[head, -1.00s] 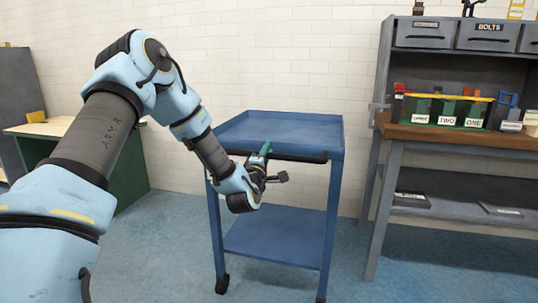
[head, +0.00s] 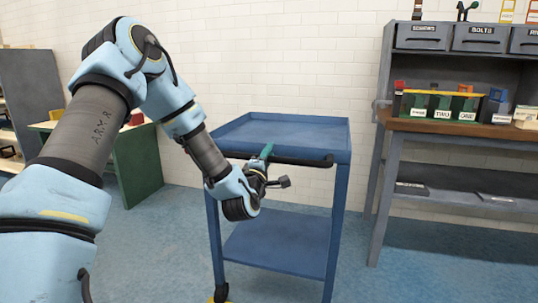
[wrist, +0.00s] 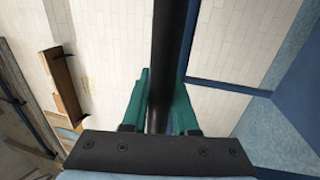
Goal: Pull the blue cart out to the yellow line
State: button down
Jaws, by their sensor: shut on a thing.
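The blue cart (head: 275,245) stands upright on its wheels in the middle of the head view, with a top tray and a lower shelf, both empty where visible. Its black handle (head: 308,161) runs along the near top edge and also shows in the wrist view (wrist: 162,35). My gripper (head: 264,158) is shut on the handle, left of its middle. In the wrist view its teal fingers (wrist: 160,105) lie on both sides of the bar. A small yellow patch (head: 224,294) shows at the near left wheel; I cannot tell whether it is the yellow line.
A grey workbench (head: 392,170) with drawers and labelled green bins (head: 440,107) stands at the right. A green desk (head: 137,160) and grey shelving (head: 35,85) are at the left. A white brick wall (head: 270,60) is behind the cart. Blue floor is clear between cart and workbench.

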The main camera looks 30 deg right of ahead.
jog(key=c, duration=0.7)
grip_release()
jog(key=v, duration=1)
jog(key=shift+s+a+f+b, duration=0.15)
jog(key=shift+s+a+b, duration=0.1)
jog(key=shift+a+b, duration=0.05)
